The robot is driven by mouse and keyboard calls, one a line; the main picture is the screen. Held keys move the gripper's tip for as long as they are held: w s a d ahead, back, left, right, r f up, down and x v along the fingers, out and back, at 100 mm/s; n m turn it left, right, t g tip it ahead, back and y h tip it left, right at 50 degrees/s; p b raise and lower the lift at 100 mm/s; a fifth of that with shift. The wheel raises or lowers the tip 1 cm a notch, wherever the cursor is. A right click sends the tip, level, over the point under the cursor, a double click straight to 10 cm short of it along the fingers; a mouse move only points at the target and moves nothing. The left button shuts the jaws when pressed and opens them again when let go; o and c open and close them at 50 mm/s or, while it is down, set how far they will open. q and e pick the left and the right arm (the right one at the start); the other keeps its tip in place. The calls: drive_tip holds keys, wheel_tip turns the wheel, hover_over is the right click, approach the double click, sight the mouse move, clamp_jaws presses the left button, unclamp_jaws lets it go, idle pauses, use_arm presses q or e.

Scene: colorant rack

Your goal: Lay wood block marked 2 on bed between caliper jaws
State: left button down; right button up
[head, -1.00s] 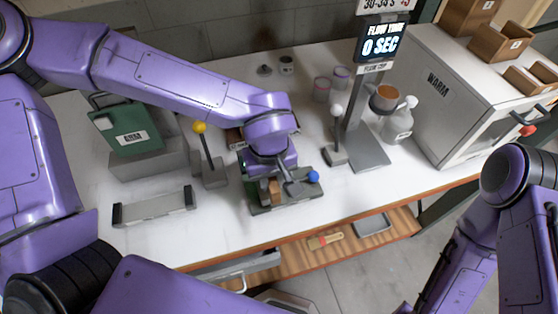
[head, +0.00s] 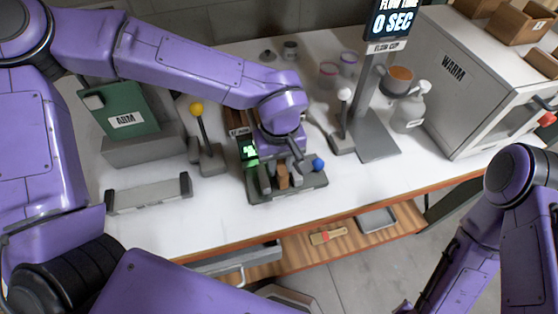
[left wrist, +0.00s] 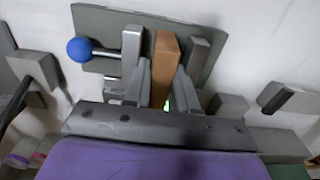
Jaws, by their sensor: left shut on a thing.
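The wood block (head: 283,177) is a small brown block over the bed of the caliper (head: 288,193), between its two grey upright jaws. In the left wrist view the block (left wrist: 166,62) stands between the jaws, with gaps at its sides. My left gripper (left wrist: 163,85) is shut on it, one finger along each side. I cannot tell whether its underside touches the bed, and its number is not readable. The caliper has a blue ball handle (head: 318,165) and a lit green display (head: 248,150). My right gripper is out of view; only its arm shows at right.
A yellow-knobbed lever (head: 197,109) stands left of the caliper, and a white-knobbed lever (head: 344,95) and flow cup stand (head: 376,140) stand right. A long grey holder (head: 150,193) lies front left. White table is bare between it and the caliper.

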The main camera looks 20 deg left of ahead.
sight(279, 164)
use_arm(q)
drive_tip(key=shift+s, duration=0.25)
drive_tip(key=shift+f, duration=0.25)
drive_tip(key=c, duration=0.8)
unclamp_jaws()
drive_tip(key=shift+w, duration=0.1)
wheel_tip(279, 164, up, 9)
drive_tip(key=shift+r, duration=0.7)
